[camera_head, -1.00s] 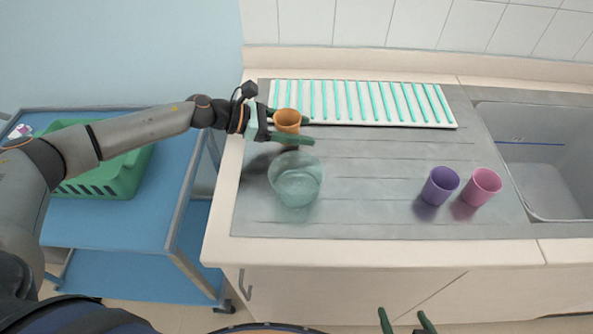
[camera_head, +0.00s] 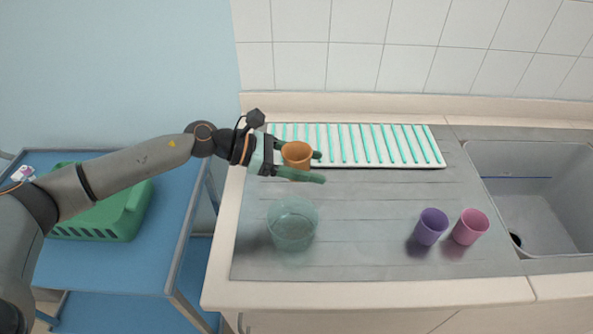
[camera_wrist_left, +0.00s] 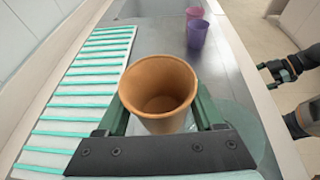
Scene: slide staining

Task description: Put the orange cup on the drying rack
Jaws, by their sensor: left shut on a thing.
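The orange cup (camera_head: 296,155) is upright between the green fingers of my left gripper (camera_head: 305,164), which is shut on it. The cup also shows in the left wrist view (camera_wrist_left: 158,92), with its open mouth toward the camera. The drying rack (camera_head: 361,150) is a white tray with teal bars at the back of the counter. In the head view the cup overlaps the rack's front left part; in the left wrist view the rack (camera_wrist_left: 87,88) lies to the left of the cup. My right gripper (camera_wrist_left: 276,74) shows at the right edge of the left wrist view, its fingers apart.
A clear glass bowl (camera_head: 292,224) stands on the grey counter in front of the cup. A purple cup (camera_head: 431,227) and a pink cup (camera_head: 470,227) stand at the right, near the sink (camera_head: 530,195). A green basket (camera_head: 105,215) sits on the blue cart (camera_head: 150,265).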

